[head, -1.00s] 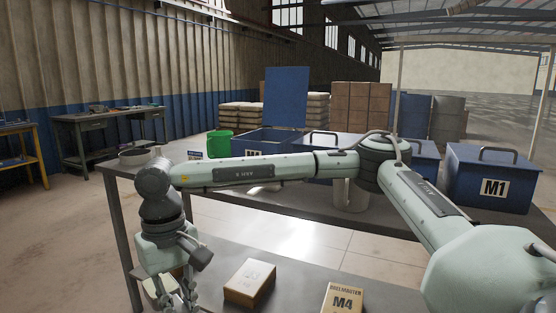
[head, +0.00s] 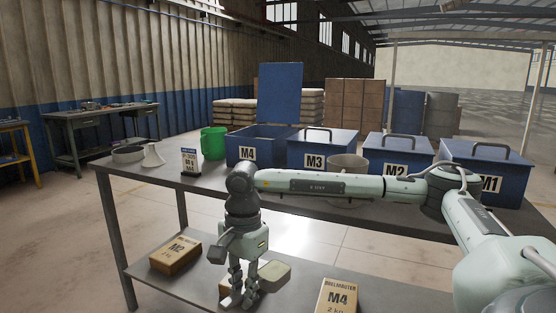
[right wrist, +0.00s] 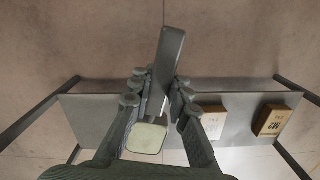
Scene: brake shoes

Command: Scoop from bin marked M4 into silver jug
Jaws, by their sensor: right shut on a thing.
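The blue bin marked M4 (head: 240,152) stands on the bench with its lid (head: 280,93) raised; I cannot see its contents. The silver jug (head: 347,162) stands in front of the M3 bin, partly hidden by my right arm. My right gripper (head: 241,292) points down in front of the bench, at lower-shelf height. It is shut on the scoop, whose dark grey handle (right wrist: 167,65) lies between the fingers in the right wrist view. The scoop's pale, squarish part (right wrist: 147,138) also shows beside the fingers in the head view (head: 270,274). My left gripper is not in view.
Closed bins M3 (head: 316,161), M2 (head: 395,169) and M1 (head: 489,185) stand in a row. A sign (head: 190,163), white funnel (head: 153,157), round pan (head: 129,154) and green bucket (head: 213,140) are left of M4. Boxes (head: 176,256) marked M2 and M4 (head: 338,297) lie on the lower shelf.

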